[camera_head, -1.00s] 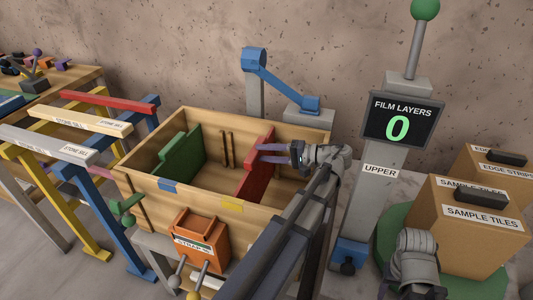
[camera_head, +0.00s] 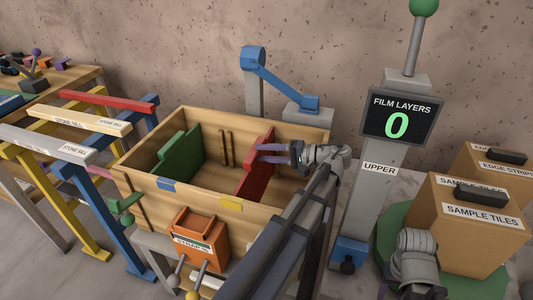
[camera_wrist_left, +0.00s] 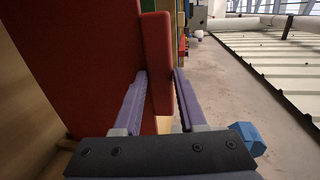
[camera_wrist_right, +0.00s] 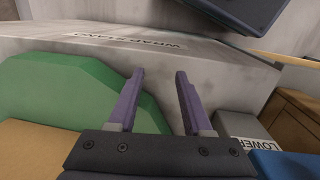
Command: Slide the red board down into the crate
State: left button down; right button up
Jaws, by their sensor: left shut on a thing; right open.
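The red board (camera_head: 257,172) stands upright inside the right part of the wooden crate (camera_head: 215,205), its top close to rim level. Its lower edge is hard to make out behind the crate's front wall. My left gripper (camera_head: 274,153) reaches in over the crate's right side and is shut on the board's raised grip piece. In the left wrist view, that red grip (camera_wrist_left: 157,62) sits between the two purple fingers, with the board's broad face to the left. A green board (camera_head: 180,158) stands in the crate's left part. My right gripper (camera_wrist_right: 158,95) is open and empty near the green turntable (camera_wrist_right: 80,88).
An orange strap box (camera_head: 200,238) hangs at the crate's front. A grey post with a screen (camera_head: 398,118) reading 0 stands right of the crate. Cartons (camera_head: 470,235) sit on the turntable. Coloured trestles (camera_head: 85,195) stand at left, and a blue-armed post (camera_head: 282,85) behind.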

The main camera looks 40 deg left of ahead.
pick_arm(q)
jog(key=shift+s+a, duration=0.1)
jog(key=shift+a, duration=0.05)
jog(key=shift+c, duration=1.9)
grip_release()
